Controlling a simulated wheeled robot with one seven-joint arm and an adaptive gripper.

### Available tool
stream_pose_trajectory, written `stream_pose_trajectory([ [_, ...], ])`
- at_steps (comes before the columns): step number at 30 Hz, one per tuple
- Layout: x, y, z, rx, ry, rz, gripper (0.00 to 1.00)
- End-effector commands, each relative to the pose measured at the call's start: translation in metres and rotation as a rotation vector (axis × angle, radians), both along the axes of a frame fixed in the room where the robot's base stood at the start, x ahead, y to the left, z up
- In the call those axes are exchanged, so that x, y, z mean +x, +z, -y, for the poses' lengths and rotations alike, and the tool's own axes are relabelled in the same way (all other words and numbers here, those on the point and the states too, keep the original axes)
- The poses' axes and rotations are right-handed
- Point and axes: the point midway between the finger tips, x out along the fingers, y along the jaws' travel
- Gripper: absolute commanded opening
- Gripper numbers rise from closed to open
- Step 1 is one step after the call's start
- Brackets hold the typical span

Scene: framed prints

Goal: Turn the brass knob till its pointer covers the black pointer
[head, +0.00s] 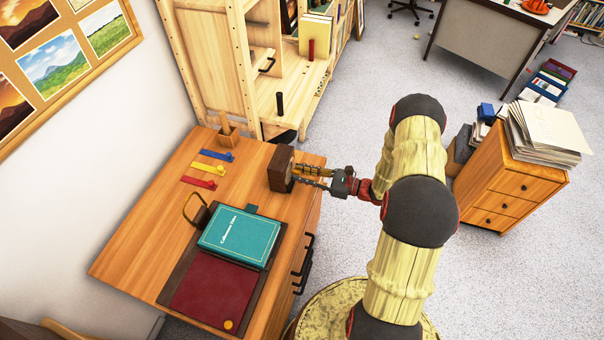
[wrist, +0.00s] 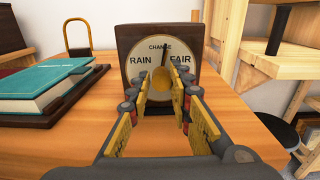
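A dark brown wooden barometer (head: 281,168) stands on the wooden desk; its cream dial (wrist: 137,65) in the wrist view reads RAIN, CHANGE and FAIR. A thin black pointer (wrist: 164,56) points up, slightly right, near CHANGE. The brass knob (wrist: 159,79) is at the dial's centre. A brass pointer cannot be made out apart from the knob. My gripper (wrist: 161,90) points at the dial, its fingers apart on either side of the knob in this view; contact cannot be told. In the head view my gripper (head: 311,176) is right in front of the barometer's face.
A wooden shelf (head: 213,65) rises beyond the desk, and a drawer cabinet (head: 508,185) stands right.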

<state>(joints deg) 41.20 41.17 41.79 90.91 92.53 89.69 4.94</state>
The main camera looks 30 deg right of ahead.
Motion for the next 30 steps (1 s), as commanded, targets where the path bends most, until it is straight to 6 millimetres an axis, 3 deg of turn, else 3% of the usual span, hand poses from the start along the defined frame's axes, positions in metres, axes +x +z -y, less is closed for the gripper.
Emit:
stream_pose_trajectory([
  [6, 0.0, 0.001, 0.0, -0.001, -0.001, 0.002, 0.36],
  [17, -0.002, 0.001, 0.003, 0.0, -0.001, 0.001, 0.37],
  [23, -0.02, 0.001, 0.023, -0.001, -0.005, 0.002, 0.37],
  [30, -0.054, 0.0, 0.059, -0.001, -0.006, 0.002, 0.37],
])
